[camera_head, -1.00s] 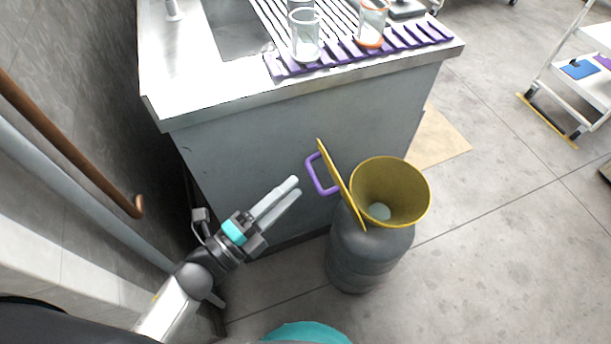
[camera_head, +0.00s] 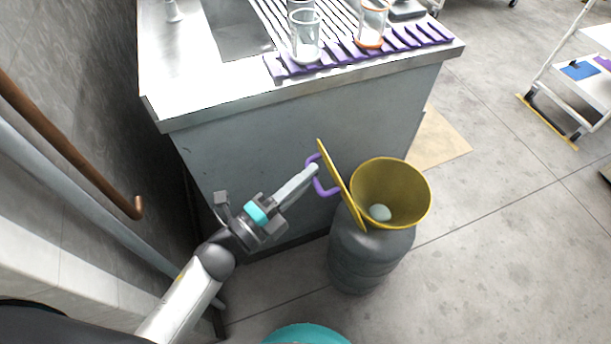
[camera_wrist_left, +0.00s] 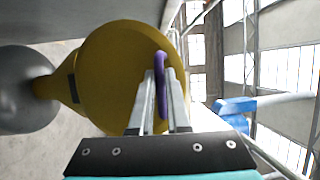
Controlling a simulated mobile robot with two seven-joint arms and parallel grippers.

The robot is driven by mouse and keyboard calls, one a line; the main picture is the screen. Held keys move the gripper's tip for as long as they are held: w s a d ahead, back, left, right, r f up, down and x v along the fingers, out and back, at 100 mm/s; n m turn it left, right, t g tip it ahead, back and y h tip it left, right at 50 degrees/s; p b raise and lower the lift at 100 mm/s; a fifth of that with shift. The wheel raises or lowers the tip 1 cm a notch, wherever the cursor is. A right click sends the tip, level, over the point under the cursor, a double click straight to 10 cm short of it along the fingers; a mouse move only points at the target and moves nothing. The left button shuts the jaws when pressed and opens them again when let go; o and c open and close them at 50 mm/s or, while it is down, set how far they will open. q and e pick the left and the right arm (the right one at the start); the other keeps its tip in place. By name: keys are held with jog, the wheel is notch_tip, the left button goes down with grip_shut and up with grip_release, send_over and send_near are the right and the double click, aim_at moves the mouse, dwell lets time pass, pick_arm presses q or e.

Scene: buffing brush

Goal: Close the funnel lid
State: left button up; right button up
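The yellow funnel (camera_head: 392,190) sits in the top of a grey drum (camera_head: 368,258). Its yellow lid (camera_head: 342,188) stands open and upright on the funnel's left side, with a purple handle (camera_head: 325,190) facing left. My left gripper (camera_head: 312,172) is at the handle. In the left wrist view the handle (camera_wrist_left: 161,75) lies between the two fingers (camera_wrist_left: 164,88), in front of the round lid face (camera_wrist_left: 110,70). The fingers look apart, with a gap around the handle; I cannot tell whether either touches it. My right gripper is not in view.
A steel sink counter (camera_head: 300,95) stands behind, with a purple rack (camera_head: 400,42) and glass beakers (camera_head: 306,38) on top. A wall with a brown pipe (camera_head: 70,145) is on the left. Open floor (camera_head: 500,250) lies to the right of the drum.

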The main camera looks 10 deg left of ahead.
pick_arm(q)
grip_shut()
dwell(0.5)
dwell(0.5)
